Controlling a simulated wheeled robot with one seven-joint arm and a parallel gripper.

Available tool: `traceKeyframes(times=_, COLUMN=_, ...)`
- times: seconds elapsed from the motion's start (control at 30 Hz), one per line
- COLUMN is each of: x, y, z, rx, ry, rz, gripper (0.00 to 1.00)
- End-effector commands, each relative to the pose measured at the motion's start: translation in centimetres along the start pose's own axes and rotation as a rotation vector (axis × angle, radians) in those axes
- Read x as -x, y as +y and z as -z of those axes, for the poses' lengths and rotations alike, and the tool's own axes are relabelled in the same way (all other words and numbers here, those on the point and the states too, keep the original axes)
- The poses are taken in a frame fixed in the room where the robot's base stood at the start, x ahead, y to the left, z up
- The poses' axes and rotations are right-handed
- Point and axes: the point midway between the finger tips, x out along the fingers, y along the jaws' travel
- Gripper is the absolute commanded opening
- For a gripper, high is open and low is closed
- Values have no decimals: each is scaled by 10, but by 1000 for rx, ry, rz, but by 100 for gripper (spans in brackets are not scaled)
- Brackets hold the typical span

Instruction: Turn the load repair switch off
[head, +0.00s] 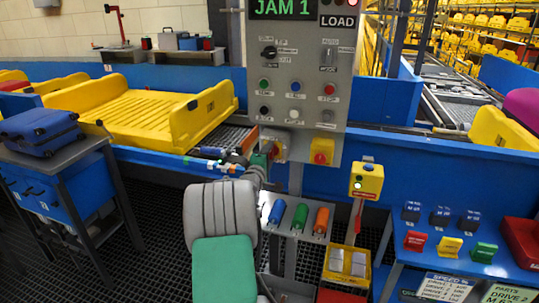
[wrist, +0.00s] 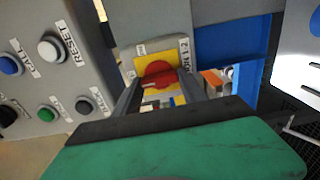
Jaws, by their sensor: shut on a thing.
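A red rotary knob (wrist: 158,74) on a yellow plate (wrist: 146,60) sits between the fingers of my gripper (wrist: 158,88) in the wrist view. My gripper is shut on this knob. In the head view my gripper (head: 264,154) reaches the left yellow switch plate (head: 280,146) under the grey LOAD panel (head: 300,65); my arm and gripper hide most of that knob. A second red knob (head: 320,157) on a yellow plate is to its right and is untouched. Part of the plate's lettering is unreadable in the wrist view.
The display (head: 284,8) reads JAM 1. Panel buttons, including the white RESET button (wrist: 51,49), lie close to my gripper. A yellow tray (head: 140,112) is on the conveyor at left.

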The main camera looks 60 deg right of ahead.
Motion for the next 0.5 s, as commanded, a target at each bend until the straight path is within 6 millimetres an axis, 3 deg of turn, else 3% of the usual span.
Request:
traceKeyframes(times=0.37, x=1, y=-4, z=1, rx=9, ry=3, rz=6, gripper=9)
traceKeyframes(times=0.4, x=1, y=-4, z=1, rx=9, ry=3, rz=6, gripper=50)
traceKeyframes(times=0.5, x=1, y=-4, z=1, rx=8, ry=2, rz=6, gripper=58)
